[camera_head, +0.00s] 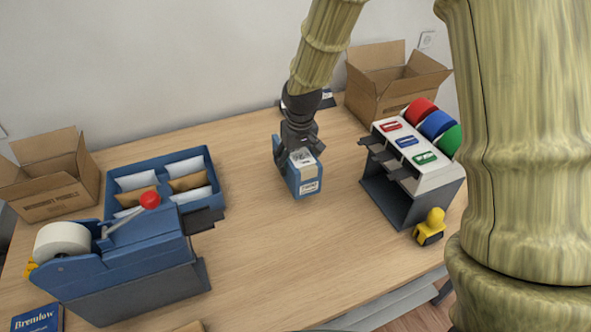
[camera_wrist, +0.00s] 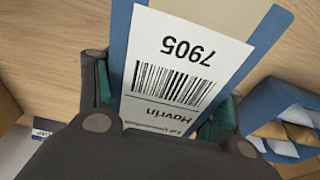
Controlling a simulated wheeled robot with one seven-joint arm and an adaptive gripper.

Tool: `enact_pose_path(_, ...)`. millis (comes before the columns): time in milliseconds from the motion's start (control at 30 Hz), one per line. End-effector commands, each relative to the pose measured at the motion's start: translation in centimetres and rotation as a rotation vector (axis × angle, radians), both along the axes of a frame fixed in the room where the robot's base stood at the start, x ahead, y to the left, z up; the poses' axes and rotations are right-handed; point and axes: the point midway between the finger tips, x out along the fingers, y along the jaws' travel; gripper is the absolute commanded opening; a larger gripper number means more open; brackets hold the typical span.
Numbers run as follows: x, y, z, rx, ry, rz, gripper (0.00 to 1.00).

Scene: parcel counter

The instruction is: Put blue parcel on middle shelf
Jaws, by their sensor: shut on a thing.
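The blue parcel (camera_head: 309,187) has a white label and pale tape on top. In the wrist view the parcel (camera_wrist: 262,36) shows a barcode, the number 7905 and the name Hovrin. My gripper (camera_head: 299,156) comes from above and is shut on the parcel, with a finger on each side in the wrist view (camera_wrist: 160,105). The parcel is over the middle of the table; I cannot tell whether its underside touches the top. No set of shelves that I can make out is in view.
The wooden table (camera_head: 270,260) has free room in front of the parcel. Left are a blue tape machine (camera_head: 130,262), a blue tray of envelopes (camera_head: 212,165) and an open carton (camera_head: 50,195). Right are a label dispenser (camera_head: 435,180), a yellow-handled stamp (camera_head: 432,225) and another carton (camera_head: 375,88).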

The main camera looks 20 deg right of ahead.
Motion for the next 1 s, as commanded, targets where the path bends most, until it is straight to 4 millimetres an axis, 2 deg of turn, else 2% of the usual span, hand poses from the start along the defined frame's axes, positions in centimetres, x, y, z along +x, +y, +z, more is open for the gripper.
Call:
enact_pose_path(167, 0.0, -0.1, -0.7, 0.000, -0.001, -0.001, 0.27)
enact_pose_path(500, 0.0, -0.1, -4.0, -0.001, 0.000, -0.001, 0.27)
enact_pose_path(867, 0.0, -0.1, -4.3, 0.000, -0.001, -0.001, 0.27)
enact_pose_path(900, -0.1, -0.1, -4.3, 0.000, 0.000, -0.001, 0.73)
enact_pose_path(1000, 0.0, -0.1, -4.3, 0.000, -0.001, -0.001, 0.90)
